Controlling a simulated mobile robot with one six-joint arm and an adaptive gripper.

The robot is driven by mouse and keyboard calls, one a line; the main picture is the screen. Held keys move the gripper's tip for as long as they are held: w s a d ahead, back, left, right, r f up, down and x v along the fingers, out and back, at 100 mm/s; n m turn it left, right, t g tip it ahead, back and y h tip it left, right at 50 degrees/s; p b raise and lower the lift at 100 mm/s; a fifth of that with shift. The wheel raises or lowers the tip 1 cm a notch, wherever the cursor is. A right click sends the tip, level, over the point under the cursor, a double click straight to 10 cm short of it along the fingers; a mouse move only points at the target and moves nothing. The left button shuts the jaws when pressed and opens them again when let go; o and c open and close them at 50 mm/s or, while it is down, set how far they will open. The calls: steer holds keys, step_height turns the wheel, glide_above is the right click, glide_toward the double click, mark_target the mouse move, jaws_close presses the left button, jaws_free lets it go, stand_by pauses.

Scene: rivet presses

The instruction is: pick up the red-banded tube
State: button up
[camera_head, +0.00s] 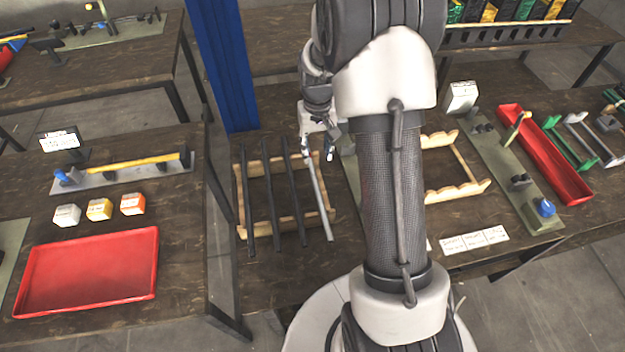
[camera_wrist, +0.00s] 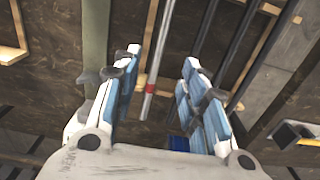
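The red-banded tube shows in the wrist view (camera_wrist: 154,50) as a slim silver-grey rod with a red band near its lower end. In the head view the grey tube (camera_head: 320,200) lies at the right side of a wooden rack (camera_head: 264,227), next to several black tubes (camera_head: 277,195). My gripper (camera_head: 318,152) is over the far end of this tube. In the wrist view my gripper (camera_wrist: 162,58) is open, and the tube runs between its two fingers in the picture. I cannot tell whether it touches them. The band is not visible in the head view.
A second wooden rack (camera_head: 470,188) stands to the right, partly behind my arm. A blue post (camera_head: 222,65) rises behind the tube rack. A red tray (camera_head: 88,270) lies on the left table, and a long red bin (camera_head: 548,155) at the right.

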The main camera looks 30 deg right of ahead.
steer(key=b, duration=0.3)
glide_above(315, 179)
steer(key=f, duration=0.9)
steer(key=shift+s+f, duration=0.15)
steer(key=shift+s, duration=0.15)
steer(key=f+b, duration=0.1)
steer(key=f, duration=0.3)
steer(key=shift+w+f, duration=0.1)
steer(key=shift+w, duration=0.1)
steer(key=shift+c, duration=0.5)
jaws_close()
